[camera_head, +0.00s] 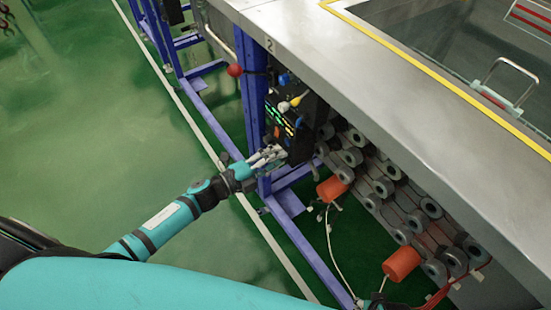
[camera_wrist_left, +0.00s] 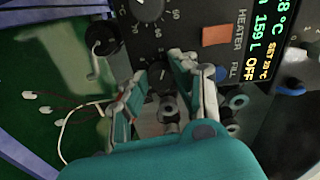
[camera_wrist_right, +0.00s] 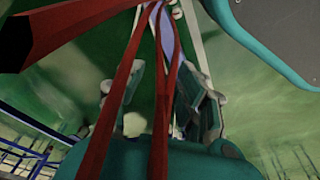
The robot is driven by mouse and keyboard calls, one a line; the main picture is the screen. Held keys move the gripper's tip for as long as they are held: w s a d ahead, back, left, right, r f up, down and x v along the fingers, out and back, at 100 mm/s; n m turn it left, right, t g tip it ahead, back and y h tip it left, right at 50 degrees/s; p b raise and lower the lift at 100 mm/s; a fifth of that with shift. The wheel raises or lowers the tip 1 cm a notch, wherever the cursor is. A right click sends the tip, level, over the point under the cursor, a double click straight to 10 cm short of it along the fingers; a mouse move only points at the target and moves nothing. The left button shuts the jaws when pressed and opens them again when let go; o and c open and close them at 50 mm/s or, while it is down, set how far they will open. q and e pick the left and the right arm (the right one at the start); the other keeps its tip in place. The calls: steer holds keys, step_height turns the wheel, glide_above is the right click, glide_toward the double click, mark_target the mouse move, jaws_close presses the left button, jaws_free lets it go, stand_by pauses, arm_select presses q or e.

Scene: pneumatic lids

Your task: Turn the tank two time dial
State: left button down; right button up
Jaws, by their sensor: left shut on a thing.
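The tank two control panel (camera_head: 285,118) is a dark box with lit green and orange readouts, under the tank edge marked 2. My left gripper (camera_head: 277,155) reaches the panel's lower part. In the left wrist view, a dark round dial (camera_wrist_left: 160,76) lies between the fingertips of my left gripper (camera_wrist_left: 158,70), which is shut on it. A scale and pointer show partly around it. A larger dial (camera_wrist_left: 147,9) with numbers sits above.
An orange-red heater switch (camera_wrist_left: 216,35) and a lit display (camera_wrist_left: 266,45) sit beside the dials. Blue posts (camera_head: 252,95) stand close to the left arm. Grey rollers (camera_head: 383,187) and orange cylinders (camera_head: 331,189) are to the right. Red cables (camera_wrist_right: 160,110) cross the right wrist view.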

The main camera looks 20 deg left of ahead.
arm_select(q)
steer(key=shift+m, duration=1.1)
arm_select(e)
steer(key=shift+w+r, duration=0.1)
steer(key=shift+r, duration=0.75)
arm_select(q)
steer(key=c, duration=1)
jaws_free()
steer(key=shift+c, duration=0.2)
steer(key=shift+s, duration=0.1)
arm_select(e)
steer(key=shift+d, duration=0.15)
arm_select(q)
steer(key=v, duration=1.2)
